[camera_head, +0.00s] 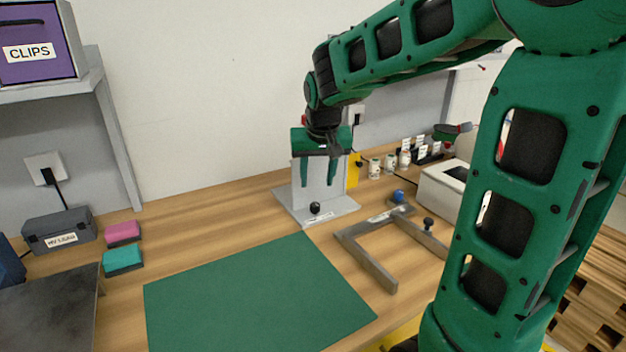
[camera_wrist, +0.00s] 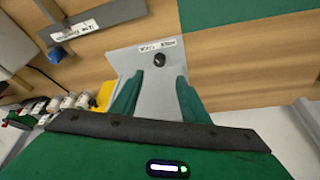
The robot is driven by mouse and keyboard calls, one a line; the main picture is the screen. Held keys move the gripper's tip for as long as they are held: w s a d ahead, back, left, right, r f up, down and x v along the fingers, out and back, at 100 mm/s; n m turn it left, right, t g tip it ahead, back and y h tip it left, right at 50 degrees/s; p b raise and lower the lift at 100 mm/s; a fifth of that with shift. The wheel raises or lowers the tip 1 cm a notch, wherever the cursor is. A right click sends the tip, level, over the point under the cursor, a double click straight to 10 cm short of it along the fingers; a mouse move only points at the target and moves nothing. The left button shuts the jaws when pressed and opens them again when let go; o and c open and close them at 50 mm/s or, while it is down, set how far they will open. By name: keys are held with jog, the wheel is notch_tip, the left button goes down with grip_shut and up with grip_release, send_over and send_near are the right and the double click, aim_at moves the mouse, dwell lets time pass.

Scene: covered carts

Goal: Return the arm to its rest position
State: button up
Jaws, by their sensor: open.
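My gripper (camera_head: 320,173) is open and empty, with its two green fingers pointing down. In the head view it hangs in front of a grey bracket-like stand (camera_head: 345,208) with a flat base, an upright plate and a black knob. In the wrist view my gripper (camera_wrist: 153,85) shows both fingertips apart over the stand's light grey surface (camera_wrist: 140,57). I cannot tell whether the fingers touch the stand. My green arm reaches in from the right, bent at the top.
A green mat (camera_head: 250,300) lies flat at the front. Pink (camera_head: 123,232) and teal (camera_head: 123,260) blocks and a dark grey box (camera_head: 60,228) sit at the left. Small jars (camera_head: 375,168) line the back right.

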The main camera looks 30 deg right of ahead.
jog(key=s+d+f+g, duration=0.1)
jog(key=s+f, duration=0.1)
jog(key=s, duration=0.8)
jog(key=s+d+f+m+g+y, duration=0.1)
jog(key=s+f, duration=0.1)
jog(key=s, duration=0.8)
jog(key=s+d+f+g+y, duration=0.1)
jog(key=s+f+g, duration=0.1)
jog(key=s, duration=0.8)
jog(key=shift+s+d+f+m, duration=0.2)
jog(key=shift+s+m, duration=0.05)
jog(key=shift+m, duration=0.15)
jog(key=shift+w+f, duration=0.25)
jog(key=shift+w, duration=0.4)
